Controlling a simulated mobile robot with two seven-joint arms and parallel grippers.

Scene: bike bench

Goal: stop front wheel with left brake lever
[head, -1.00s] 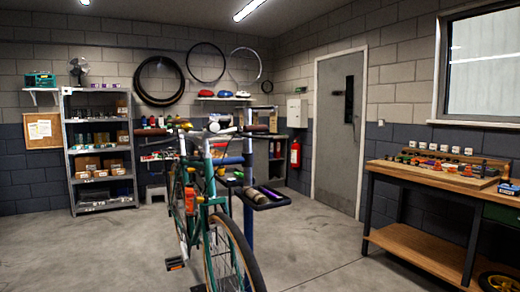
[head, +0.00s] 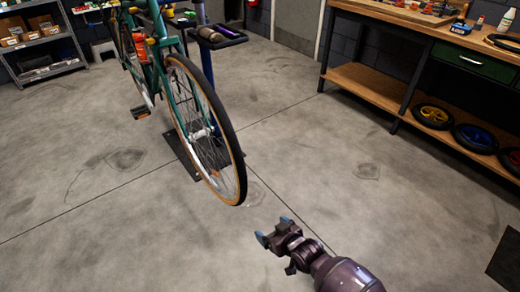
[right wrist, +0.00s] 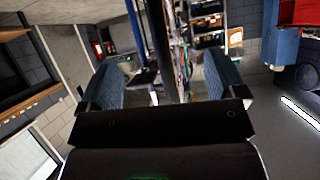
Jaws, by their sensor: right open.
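The green bike (head: 150,75) stands at the upper left of the head view with its front wheel (head: 207,128) toward me. The wheel hangs above a dark stand foot on the floor. The handlebar and the brake levers are cut off by the top edge. My right gripper (head: 273,228) is open and empty, a little right of and nearer to me than the wheel. In the right wrist view my open fingers (right wrist: 165,85) frame the thin dark tyre edge, which is farther off. My left gripper is not in view.
A wooden workbench (head: 380,85) with small tyres (head: 433,115) on its lower shelf stands at the right. A tool tray (head: 218,37) is beside the bike. A grey shelf rack (head: 42,60) is at the upper left. The floor between bike and bench is clear.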

